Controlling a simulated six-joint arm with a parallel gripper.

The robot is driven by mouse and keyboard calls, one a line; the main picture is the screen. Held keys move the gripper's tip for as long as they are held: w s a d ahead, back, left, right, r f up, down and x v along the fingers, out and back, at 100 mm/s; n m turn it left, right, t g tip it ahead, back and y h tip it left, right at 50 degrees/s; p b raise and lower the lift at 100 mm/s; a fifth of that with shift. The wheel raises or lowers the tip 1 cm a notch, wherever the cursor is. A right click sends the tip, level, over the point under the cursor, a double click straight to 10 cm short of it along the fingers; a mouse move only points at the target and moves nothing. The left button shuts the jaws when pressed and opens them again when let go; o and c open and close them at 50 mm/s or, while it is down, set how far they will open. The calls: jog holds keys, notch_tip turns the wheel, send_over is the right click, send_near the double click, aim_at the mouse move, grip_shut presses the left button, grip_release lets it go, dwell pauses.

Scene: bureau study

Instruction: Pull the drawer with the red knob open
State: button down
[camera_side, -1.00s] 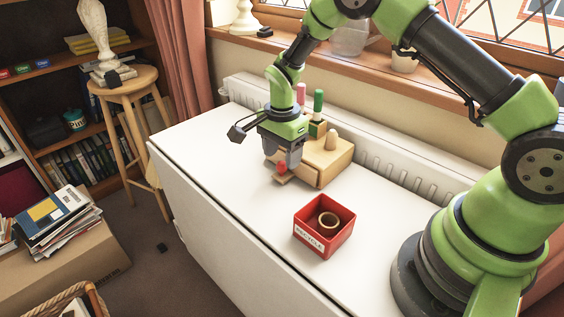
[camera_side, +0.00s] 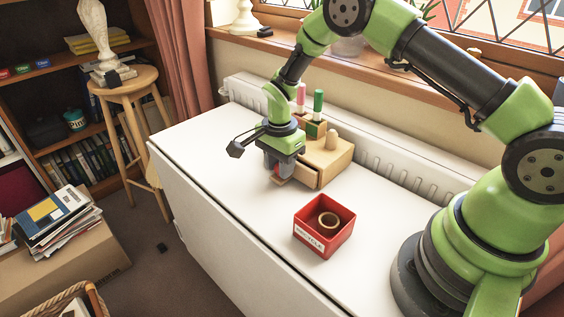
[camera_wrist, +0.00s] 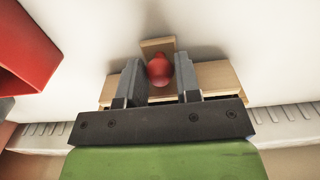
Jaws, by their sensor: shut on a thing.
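The light wooden desk unit (camera_side: 332,163) stands on the white table near the radiator. My gripper (camera_side: 277,174) is low in front of its left side, pointing down. In the wrist view, the red knob (camera_wrist: 159,70) sits between the two grey fingers, which are shut on it.
A red open box (camera_side: 324,239) with a ring-shaped thing inside stands to the right, nearer the camera. The radiator (camera_side: 400,186) runs behind. The table's left part is clear.

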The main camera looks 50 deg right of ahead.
jog(key=a, duration=0.9)
jog(key=c, duration=0.8)
grip_release()
jog(key=shift+d, duration=0.1)
notch_tip(320, 180, up, 10)
